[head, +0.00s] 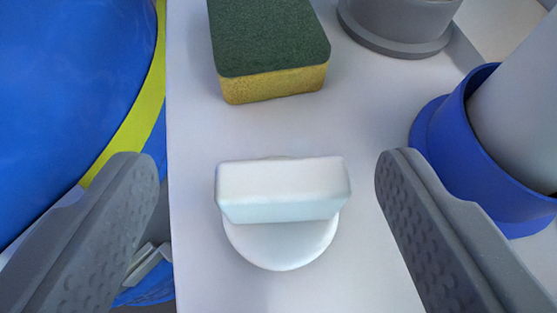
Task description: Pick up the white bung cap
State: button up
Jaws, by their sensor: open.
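The white bung cap (283,205) sits on a pale grey surface in the middle of the head view. It has a round base and a raised block-shaped grip lying across the top. My gripper (258,172) is open, with one grey finger to the left of the cap and one to the right. There is a gap between the cap and each finger, and neither appears to touch it. The gripper holds nothing.
A green and yellow sponge (268,50) lies behind the cap. A grey round fitting (400,22) stands at the back right, and a blue collar (465,135) around a grey cylinder stands at right. A large blue drum (70,80) with a yellow band fills the left, beyond the surface's edge.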

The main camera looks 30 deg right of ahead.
aim_at(279, 185)
jog(key=x, duration=0.1)
jog(key=b+x, duration=0.1)
jog(key=x, duration=0.1)
jog(key=shift+d+f, duration=0.3)
jog(key=shift+f, duration=0.05)
jog(key=shift+w+d+f, duration=0.2)
jog(key=shift+w+f, duration=0.05)
jog(key=shift+w, duration=0.35)
jog(key=c, duration=1.1)
